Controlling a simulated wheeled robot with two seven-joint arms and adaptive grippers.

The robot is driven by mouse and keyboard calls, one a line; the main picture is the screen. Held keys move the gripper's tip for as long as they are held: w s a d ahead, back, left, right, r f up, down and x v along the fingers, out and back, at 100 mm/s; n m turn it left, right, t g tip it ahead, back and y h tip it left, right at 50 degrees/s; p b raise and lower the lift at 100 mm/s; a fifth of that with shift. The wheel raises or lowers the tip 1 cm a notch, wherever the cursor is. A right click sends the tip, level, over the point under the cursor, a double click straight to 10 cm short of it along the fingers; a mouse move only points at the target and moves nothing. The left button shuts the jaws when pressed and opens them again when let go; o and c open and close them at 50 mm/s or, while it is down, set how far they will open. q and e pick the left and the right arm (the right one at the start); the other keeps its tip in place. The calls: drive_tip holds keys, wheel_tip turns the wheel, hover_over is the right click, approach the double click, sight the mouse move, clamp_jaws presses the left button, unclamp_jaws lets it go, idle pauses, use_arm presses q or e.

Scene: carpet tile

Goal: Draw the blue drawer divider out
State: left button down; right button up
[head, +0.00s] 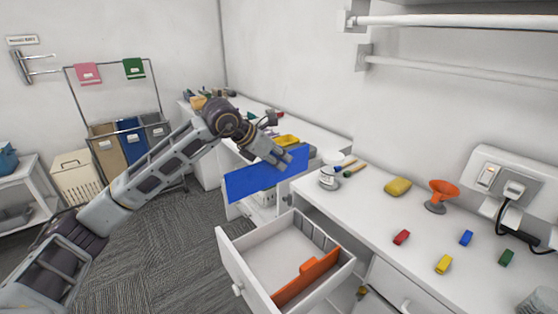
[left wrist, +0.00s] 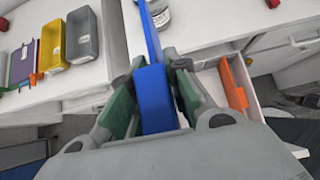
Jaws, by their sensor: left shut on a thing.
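The blue drawer divider (head: 262,179) is a flat blue panel, held up in the air beyond the open white drawer (head: 263,298). My left gripper (head: 287,160) is shut on its upper edge near the right end. In the left wrist view the blue divider (left wrist: 154,98) stands between the two green-padded fingers of the gripper (left wrist: 152,100). An orange divider (head: 308,276) stands inside the open drawer, and it also shows in the left wrist view (left wrist: 232,84). My right gripper is in neither view.
The white counter (head: 380,215) holds a white jar (head: 330,177), a yellow sponge (head: 397,187), an orange funnel-like object (head: 441,194) and several small coloured blocks. Yellow and grey bins (left wrist: 82,36) stand on the counter in the left wrist view. Grey carpet lies open left of the drawer.

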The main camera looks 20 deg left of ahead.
use_arm(q)
drive_tip(key=shift+r+p, duration=1.6)
drive_tip(key=shift+r, duration=1.35)
drive_tip(key=shift+r, duration=0.15)
